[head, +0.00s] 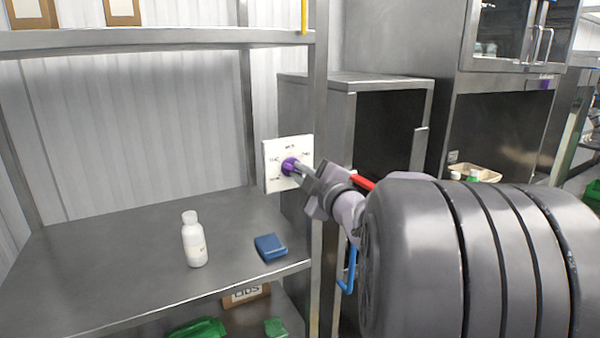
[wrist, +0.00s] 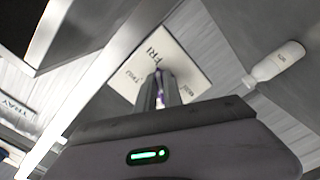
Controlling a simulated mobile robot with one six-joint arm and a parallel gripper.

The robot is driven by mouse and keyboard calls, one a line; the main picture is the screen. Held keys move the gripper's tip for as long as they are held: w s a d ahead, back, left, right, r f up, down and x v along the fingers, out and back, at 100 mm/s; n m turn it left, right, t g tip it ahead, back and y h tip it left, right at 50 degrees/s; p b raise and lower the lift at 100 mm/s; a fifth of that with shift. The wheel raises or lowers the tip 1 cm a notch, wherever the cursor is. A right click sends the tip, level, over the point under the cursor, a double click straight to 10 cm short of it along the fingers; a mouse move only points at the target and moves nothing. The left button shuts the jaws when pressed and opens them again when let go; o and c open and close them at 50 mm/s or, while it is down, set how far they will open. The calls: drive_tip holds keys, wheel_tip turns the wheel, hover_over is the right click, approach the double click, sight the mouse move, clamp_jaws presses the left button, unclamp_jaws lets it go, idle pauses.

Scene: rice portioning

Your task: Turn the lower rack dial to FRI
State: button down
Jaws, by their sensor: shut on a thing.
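The rack dial is a small purple knob (head: 288,166) on a square white plate (head: 273,150) fixed to the rack post. My gripper (head: 296,169) is shut on the knob, reaching in from the right. In the wrist view my gripper's fingers (wrist: 160,90) close over the purple knob, of which only a sliver shows between them. The plate (wrist: 188,62) there shows the lettering FRI (wrist: 152,49) just beyond the fingers, with THU to one side and a partly hidden label on the other. I cannot tell which label the knob points to.
A white bottle (head: 195,242) and a blue box (head: 270,248) stand on the metal shelf (head: 120,270) left of the plate. The rack post (head: 317,120) runs upright beside the plate. A steel cabinet (head: 345,110) stands behind my arm. Much of the shelf is clear.

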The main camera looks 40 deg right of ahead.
idle(0.3)
drive_tip(key=c, duration=1.5)
unclamp_jaws()
drive_tip(key=shift+s, duration=0.15)
drive_tip(key=p+v, duration=0.3)
drive_tip(key=v, duration=1.4)
drive_tip(key=shift+a+p, duration=0.15)
drive_tip(key=shift+p, duration=0.15)
